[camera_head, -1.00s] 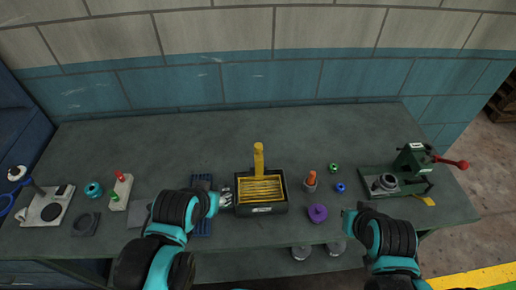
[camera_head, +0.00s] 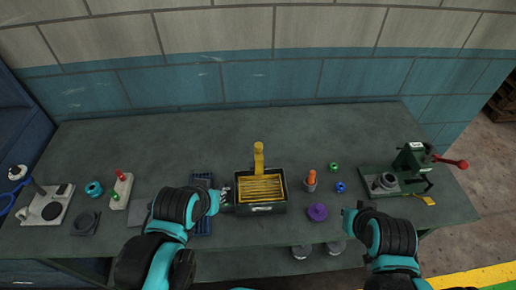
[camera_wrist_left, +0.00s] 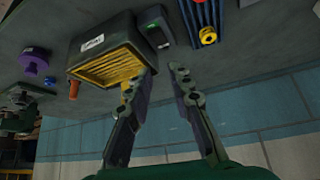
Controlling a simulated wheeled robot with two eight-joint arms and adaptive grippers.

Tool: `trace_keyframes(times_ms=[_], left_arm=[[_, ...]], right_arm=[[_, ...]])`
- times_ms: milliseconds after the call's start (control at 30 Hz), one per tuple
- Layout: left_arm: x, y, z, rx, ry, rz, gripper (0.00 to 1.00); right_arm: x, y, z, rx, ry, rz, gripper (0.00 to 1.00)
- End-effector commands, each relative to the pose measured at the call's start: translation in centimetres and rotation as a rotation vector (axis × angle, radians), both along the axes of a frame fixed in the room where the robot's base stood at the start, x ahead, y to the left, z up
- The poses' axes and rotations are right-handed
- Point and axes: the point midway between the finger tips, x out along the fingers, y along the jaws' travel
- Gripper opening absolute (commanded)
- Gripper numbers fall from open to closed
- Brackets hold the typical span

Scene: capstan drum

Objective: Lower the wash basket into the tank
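The tank (camera_head: 262,209) is a dark box with a yellow inner rim and a white label, near the middle of the bench front. The yellow slatted wash basket (camera_head: 260,187) shows inside it, with a yellow upright handle (camera_head: 258,160) at the back. The tank also shows in the left wrist view (camera_wrist_left: 92,44), with the slats (camera_wrist_left: 108,68) inside. My left gripper (camera_head: 226,200) is beside the tank's left wall. In the left wrist view its fingers (camera_wrist_left: 162,78) are spread with nothing gripped. My right gripper (camera_head: 349,218) is right of the purple knob; its fingers are not clear.
A purple knob (camera_head: 317,212) and an orange-topped post (camera_head: 310,181) stand right of the tank. A dark blue ribbed block (camera_head: 202,222) lies left of it, partly behind my arm. A green press (camera_head: 411,165) stands far right. The back of the bench (camera_head: 180,140) is clear.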

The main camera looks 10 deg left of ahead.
Motion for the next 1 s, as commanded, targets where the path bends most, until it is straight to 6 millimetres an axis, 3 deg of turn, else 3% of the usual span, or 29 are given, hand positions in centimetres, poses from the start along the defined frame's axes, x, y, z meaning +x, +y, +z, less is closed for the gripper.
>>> trace_keyframes(times_ms=[167,300,500,767,1000], left_arm=[[1.7,-0.5,3.4,-0.052,0.051,0.057,0.0],[4.0,-1.2,7.0,-0.123,0.13,0.15,0.0],[7.9,-2.6,10.7,-0.215,0.253,0.303,0.0],[12.8,-4.5,13.3,-0.298,0.412,0.516,0.0],[16.6,-6.4,13.6,-0.336,0.548,0.72,0.0]], right_arm=[[0.0,0.0,3.0,0.0,0.0,0.0,0.0],[0.0,0.0,6.5,0.0,0.0,0.0,0.0],[0.0,0.0,11.3,0.0,0.0,0.0,0.0],[0.0,0.0,17.5,0.0,0.0,0.0,0.0],[0.0,0.0,22.9,0.0,0.0,0.0,0.0]])
